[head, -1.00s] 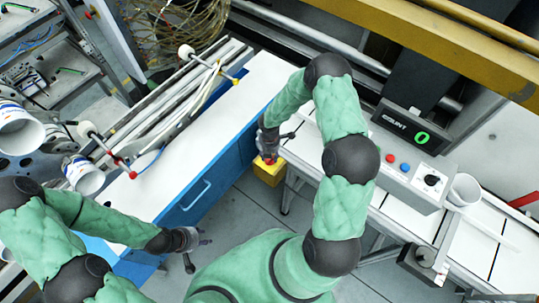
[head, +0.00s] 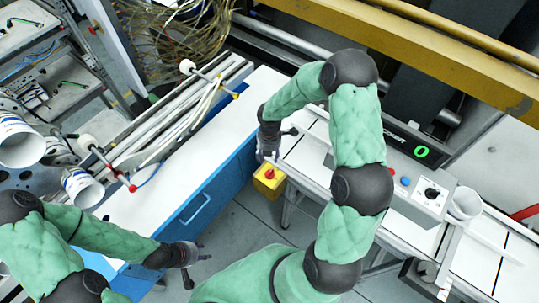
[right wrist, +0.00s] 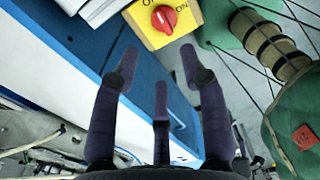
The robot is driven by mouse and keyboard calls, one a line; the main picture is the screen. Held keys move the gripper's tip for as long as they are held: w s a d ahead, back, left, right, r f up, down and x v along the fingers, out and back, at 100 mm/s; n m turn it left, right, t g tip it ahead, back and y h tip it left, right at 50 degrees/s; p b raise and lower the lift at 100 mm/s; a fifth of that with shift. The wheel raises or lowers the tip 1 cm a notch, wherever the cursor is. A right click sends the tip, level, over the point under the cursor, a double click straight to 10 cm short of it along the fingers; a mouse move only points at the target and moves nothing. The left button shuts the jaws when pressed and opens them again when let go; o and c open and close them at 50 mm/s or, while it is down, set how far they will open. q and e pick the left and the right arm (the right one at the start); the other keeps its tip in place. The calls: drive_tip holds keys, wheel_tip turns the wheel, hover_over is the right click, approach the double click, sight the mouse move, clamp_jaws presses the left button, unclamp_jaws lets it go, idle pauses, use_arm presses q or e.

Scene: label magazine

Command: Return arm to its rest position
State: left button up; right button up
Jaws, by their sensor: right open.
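My right gripper (head: 268,157) hangs just above the far side of a yellow switch box in the head view. In the right wrist view its fingers (right wrist: 158,70) are spread with nothing between them. The yellow box (right wrist: 143,32) with its red rotary knob (right wrist: 165,19) lies past the fingertips, apart from them; the box also shows in the head view (head: 262,189). My right arm is bent over the workplace. My left gripper (head: 197,262) is low at the left, its fingers apart and empty, beside the blue cabinet.
A white-topped blue cabinet (head: 197,192) stands at the left with a red-tipped lever (head: 131,188). A counter box (head: 425,188) reading 0 and a white cup (head: 464,203) stand on the right bench. Grey floor (head: 240,228) is open between them.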

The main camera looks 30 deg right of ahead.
idle(0.3)
drive_tip(key=s+a+f+m+y+b, duration=0.2)
drive_tip(key=s+a+f+m+b, duration=0.4)
drive_tip(key=s+a+f+m, duration=0.3)
drive_tip(key=s+a+f+m+y+b, duration=0.2)
drive_tip(key=s+a+f+m+b, duration=0.4)
drive_tip(key=f+m, duration=0.8)
drive_tip(key=s+a+m, duration=0.2)
drive_tip(key=a, duration=0.1)
drive_tip(key=shift+s+a, duration=0.2)
drive_tip(key=shift+s, duration=0.15)
drive_tip(key=shift+f, duration=0.1)
drive_tip(key=shift+c, duration=0.5)
drive_tip(key=shift+d, duration=0.1)
